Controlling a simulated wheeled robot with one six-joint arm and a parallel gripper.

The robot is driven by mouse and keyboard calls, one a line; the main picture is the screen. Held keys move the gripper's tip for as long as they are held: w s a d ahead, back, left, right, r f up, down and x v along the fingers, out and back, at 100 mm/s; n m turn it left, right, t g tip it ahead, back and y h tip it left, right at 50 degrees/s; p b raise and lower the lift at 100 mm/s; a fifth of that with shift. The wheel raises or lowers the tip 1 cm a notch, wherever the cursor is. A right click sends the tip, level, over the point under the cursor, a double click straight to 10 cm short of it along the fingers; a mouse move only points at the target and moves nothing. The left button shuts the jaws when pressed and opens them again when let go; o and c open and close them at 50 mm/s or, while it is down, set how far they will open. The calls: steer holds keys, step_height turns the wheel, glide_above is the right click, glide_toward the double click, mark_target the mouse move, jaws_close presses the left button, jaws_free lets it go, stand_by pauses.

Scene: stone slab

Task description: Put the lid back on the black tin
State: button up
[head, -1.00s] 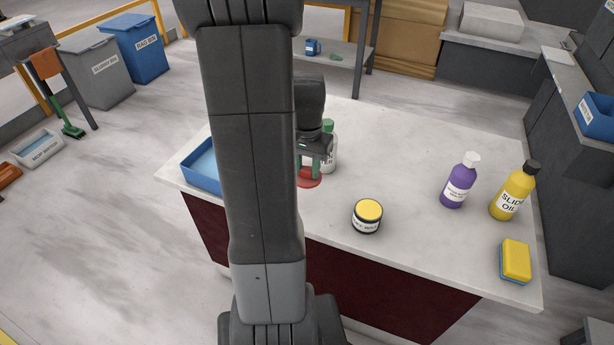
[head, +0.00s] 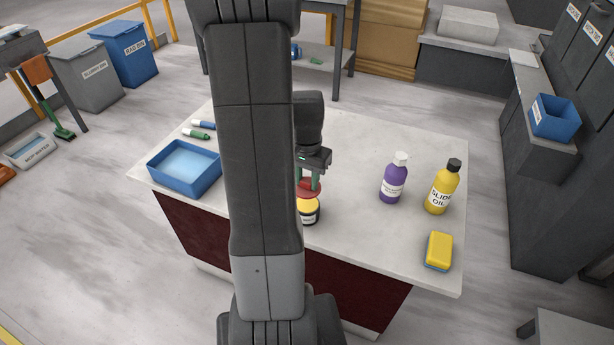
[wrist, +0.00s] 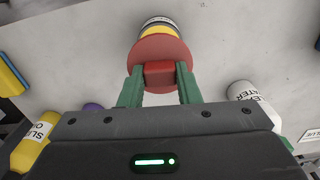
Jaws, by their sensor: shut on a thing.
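My gripper (head: 309,180) is shut on the small knob of a red round lid (head: 312,191). In the wrist view, the green fingers of my gripper (wrist: 160,84) pinch the red knob, with the lid disc (wrist: 160,49) beyond it. The black tin (head: 310,217) stands upright on the slab with a yellow top and a white label. The lid is just above and slightly behind the tin in the head view, and yellow still shows below it. The tin (wrist: 158,24) is partly hidden by the lid in the wrist view. My arm covers the tin's left edge in the head view.
On the pale slab (head: 350,240) stand a purple bottle (head: 394,180), a yellow slide oil bottle (head: 443,187) and a yellow sponge (head: 438,250) to the right. A white bottle (wrist: 250,100) shows in the wrist view.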

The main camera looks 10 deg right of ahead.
steer(key=shift+f+b, duration=2.05)
steer(key=shift+f, duration=0.8)
steer(key=shift+f, duration=0.15)
steer(key=o, duration=1.5)
steer(key=shift+r+p, duration=2.6)
steer(key=shift+r, duration=0.95)
